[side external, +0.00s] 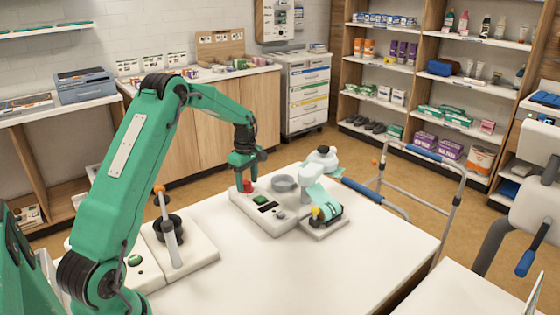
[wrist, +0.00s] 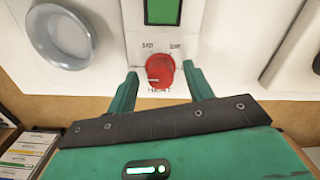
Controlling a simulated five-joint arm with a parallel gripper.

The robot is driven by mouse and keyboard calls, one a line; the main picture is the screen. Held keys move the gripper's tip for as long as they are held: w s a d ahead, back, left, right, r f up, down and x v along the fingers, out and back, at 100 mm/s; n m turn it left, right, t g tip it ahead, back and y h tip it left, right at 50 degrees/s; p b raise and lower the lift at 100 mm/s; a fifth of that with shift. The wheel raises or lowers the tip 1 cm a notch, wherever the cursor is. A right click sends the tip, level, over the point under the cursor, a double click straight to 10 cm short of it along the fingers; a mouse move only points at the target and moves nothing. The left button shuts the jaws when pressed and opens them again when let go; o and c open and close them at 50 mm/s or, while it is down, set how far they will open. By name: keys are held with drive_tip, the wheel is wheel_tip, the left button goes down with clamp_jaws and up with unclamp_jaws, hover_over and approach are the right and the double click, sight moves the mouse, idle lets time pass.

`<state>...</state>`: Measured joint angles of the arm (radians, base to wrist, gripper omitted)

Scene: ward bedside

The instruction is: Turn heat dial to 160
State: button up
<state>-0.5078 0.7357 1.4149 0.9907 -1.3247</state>
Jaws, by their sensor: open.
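The red heat dial (wrist: 161,71) sits on a white device panel in the wrist view, with HEAT printed below it. A pale pointer line on the dial points left. Small numbers stand above it to the left and right, too blurred to read surely. My gripper (wrist: 160,84) is open, with one green finger on each side of the dial; I cannot tell whether either touches it. In the side external view, my gripper (side external: 246,186) points down over the white device (side external: 283,229), and the red dial (side external: 248,186) shows beside a finger.
A green display (wrist: 162,10) and a round grey dish (wrist: 62,35) are on the device. A white base with a black holder (side external: 168,230) stands left on the table. The table's front is clear.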

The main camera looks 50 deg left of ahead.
drive_tip(key=shift+f, duration=0.4)
drive_tip(key=c, duration=1)
